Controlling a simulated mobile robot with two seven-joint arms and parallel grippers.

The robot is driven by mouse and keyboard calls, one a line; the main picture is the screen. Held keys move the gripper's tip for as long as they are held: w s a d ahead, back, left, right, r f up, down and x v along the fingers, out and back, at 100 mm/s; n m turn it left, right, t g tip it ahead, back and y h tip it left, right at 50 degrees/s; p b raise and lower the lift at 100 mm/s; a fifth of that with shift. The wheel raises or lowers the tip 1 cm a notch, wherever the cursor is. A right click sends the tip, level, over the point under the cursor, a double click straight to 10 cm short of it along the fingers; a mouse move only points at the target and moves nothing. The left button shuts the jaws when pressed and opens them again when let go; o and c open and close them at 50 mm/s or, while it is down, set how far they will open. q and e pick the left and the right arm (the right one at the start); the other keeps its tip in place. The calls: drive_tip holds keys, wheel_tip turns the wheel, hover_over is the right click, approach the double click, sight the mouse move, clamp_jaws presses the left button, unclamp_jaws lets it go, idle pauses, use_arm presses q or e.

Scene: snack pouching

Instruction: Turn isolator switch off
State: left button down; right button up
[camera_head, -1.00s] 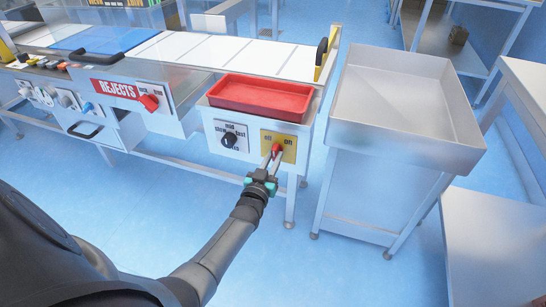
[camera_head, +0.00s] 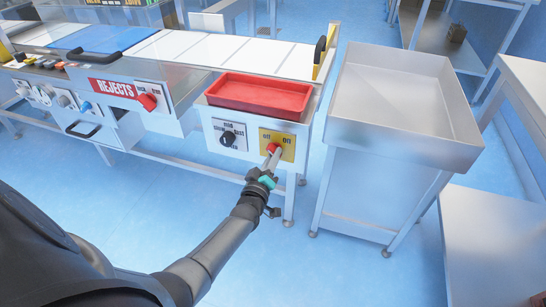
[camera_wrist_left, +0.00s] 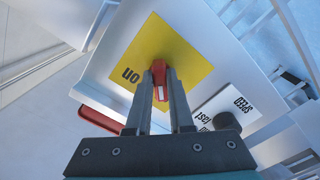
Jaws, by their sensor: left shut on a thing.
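The isolator switch is a red knob (camera_head: 272,147) on a yellow plate (camera_head: 289,152) marked "off" and "on", on the front of the steel machine cabinet. My left gripper (camera_head: 270,158) reaches it from the front and is shut on the knob. In the left wrist view the two fingers (camera_wrist_left: 161,97) hold the red knob (camera_wrist_left: 160,72) between them. The yellow plate (camera_wrist_left: 190,60) looks tilted there, with "on" readable at its left. The "off" word is not readable in that view. My right gripper is not in view.
A black speed knob (camera_head: 228,138) sits on a white plate left of the switch. A red tray (camera_head: 262,108) rests above it on the cabinet. A red rejects knob (camera_head: 148,102) is further left. A steel basin (camera_head: 400,145) stands to the right. Floor in front is clear.

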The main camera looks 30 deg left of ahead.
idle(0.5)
use_arm(q)
drive_tip(key=c, duration=0.8)
unclamp_jaws()
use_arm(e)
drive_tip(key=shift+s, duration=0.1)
use_arm(q)
drive_tip(key=shift+s, duration=0.15)
drive_tip(key=p+v, duration=0.5)
drive_tip(key=v, duration=1)
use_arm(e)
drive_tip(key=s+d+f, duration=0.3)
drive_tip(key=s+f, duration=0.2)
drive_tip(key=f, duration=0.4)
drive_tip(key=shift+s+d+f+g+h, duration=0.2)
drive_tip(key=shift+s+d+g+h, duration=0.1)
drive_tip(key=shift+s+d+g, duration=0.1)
